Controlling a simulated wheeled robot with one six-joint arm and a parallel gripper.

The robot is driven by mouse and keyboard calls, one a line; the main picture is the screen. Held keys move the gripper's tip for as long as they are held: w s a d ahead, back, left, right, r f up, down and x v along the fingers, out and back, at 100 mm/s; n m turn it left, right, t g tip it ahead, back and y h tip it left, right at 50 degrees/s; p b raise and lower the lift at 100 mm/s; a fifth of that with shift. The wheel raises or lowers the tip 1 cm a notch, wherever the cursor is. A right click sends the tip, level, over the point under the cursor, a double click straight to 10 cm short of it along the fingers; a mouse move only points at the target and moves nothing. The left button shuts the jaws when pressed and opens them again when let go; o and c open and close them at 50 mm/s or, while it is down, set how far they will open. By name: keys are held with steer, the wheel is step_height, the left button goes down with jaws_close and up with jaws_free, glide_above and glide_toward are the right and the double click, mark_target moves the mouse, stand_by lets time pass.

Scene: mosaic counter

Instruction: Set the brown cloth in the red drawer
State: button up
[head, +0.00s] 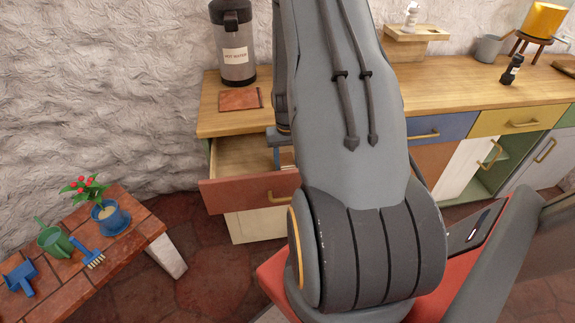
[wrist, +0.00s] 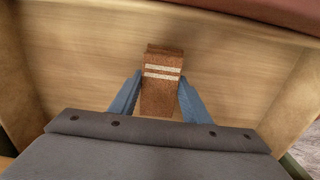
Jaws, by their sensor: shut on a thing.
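The brown cloth (wrist: 161,98), folded with two pale stripes, is between the blue fingers of my gripper (wrist: 160,82) in the wrist view. My gripper is shut on it. The cloth is over the light wooden floor of the open red drawer (wrist: 85,62); I cannot tell whether it touches that floor. In the head view the red drawer (head: 245,194) stands pulled out under the left end of the counter. My arm hides its right part and the cloth. A bit of my gripper (head: 283,157) shows above the drawer.
A flat reddish-brown square (head: 240,99) and a hot water flask (head: 235,50) stand on the counter (head: 213,120) above the drawer. A low tiled table (head: 135,248) at the left holds a potted plant (head: 107,215) and garden tools. The drawer floor around the cloth is clear.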

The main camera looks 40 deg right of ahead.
mark_target(287, 164)
steer(key=shift+f, duration=0.75)
steer(key=shift+f, duration=0.1)
steer(key=o, duration=1)
step_height(287, 164, up, 12)
steer(key=b, duration=0.3)
steer(key=a+r+n, duration=0.1)
steer(key=a+r, duration=0.1)
steer(key=a, duration=0.3)
steer(key=s+a+r+n, duration=0.1)
steer(key=a+r, duration=0.1)
steer(key=a, duration=0.4)
steer(key=a+r+n, duration=0.1)
steer(key=a+r, duration=0.2)
steer(key=a, duration=0.2)
steer(key=shift+s+a, duration=0.4)
steer(key=s+a+r+n, duration=0.1)
steer(key=s+a, duration=0.1)
steer(key=a, duration=0.2)
steer(key=s+a+r+n, duration=0.1)
steer(key=s+a, duration=0.2)
steer(key=s+a+r+n, duration=0.1)
steer(key=s+a, duration=0.1)
steer(key=a, duration=0.2)
steer(key=shift+s+a+t, duration=0.3)
steer(key=shift+s+t, duration=0.1)
